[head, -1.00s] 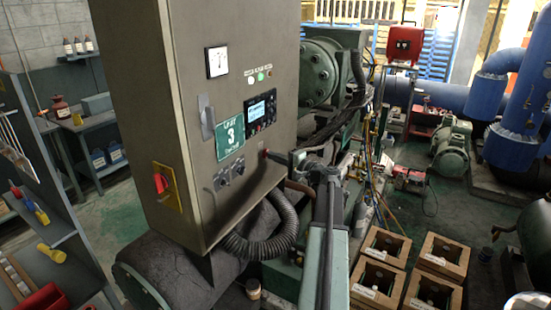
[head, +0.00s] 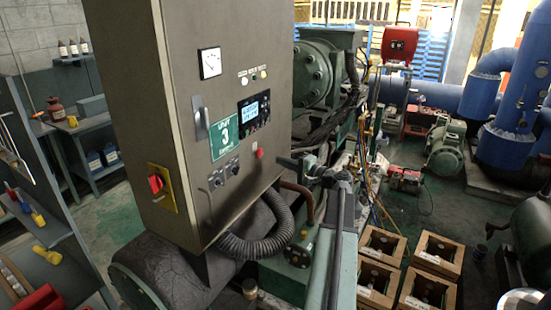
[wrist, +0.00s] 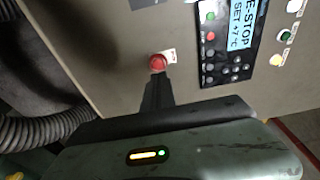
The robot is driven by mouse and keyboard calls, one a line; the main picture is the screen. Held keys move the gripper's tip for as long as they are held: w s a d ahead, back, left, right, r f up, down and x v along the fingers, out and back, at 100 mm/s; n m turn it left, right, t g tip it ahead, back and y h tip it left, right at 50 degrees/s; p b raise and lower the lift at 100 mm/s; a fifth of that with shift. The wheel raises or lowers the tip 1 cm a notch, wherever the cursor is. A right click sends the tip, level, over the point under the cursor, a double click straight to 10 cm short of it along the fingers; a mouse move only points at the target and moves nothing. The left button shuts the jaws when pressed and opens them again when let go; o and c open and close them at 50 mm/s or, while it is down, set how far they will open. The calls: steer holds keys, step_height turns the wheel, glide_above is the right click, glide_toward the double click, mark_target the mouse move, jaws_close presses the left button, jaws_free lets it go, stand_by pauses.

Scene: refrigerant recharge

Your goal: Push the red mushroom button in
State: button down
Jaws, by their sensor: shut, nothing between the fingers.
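The red mushroom button (head: 258,153) is on the front of the grey control cabinet (head: 165,60), below and right of the green "3" plate. It also shows in the wrist view (wrist: 157,62), beside a small white label. My gripper (head: 281,160) is shut and empty, just right of the button with a small gap in the head view. In the wrist view my dark fingertips (wrist: 157,77) point at the button and end at its lower edge. The display (wrist: 214,45) reads "E-STOP" and "SET +7°C". I cannot tell how far in the button sits.
A red rotary switch (head: 156,184) on a yellow plate is on the cabinet's side. A lever handle (head: 201,120) and small knobs stick out of its front. A corrugated hose (head: 262,243) curves below the cabinet. Wooden crates (head: 378,245) stand on the floor at right.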

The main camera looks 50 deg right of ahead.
steer(key=s, duration=0.6)
steer(key=shift+s+d, duration=0.15)
steer(key=shift+d, duration=0.25)
steer(key=shift+f, duration=0.1)
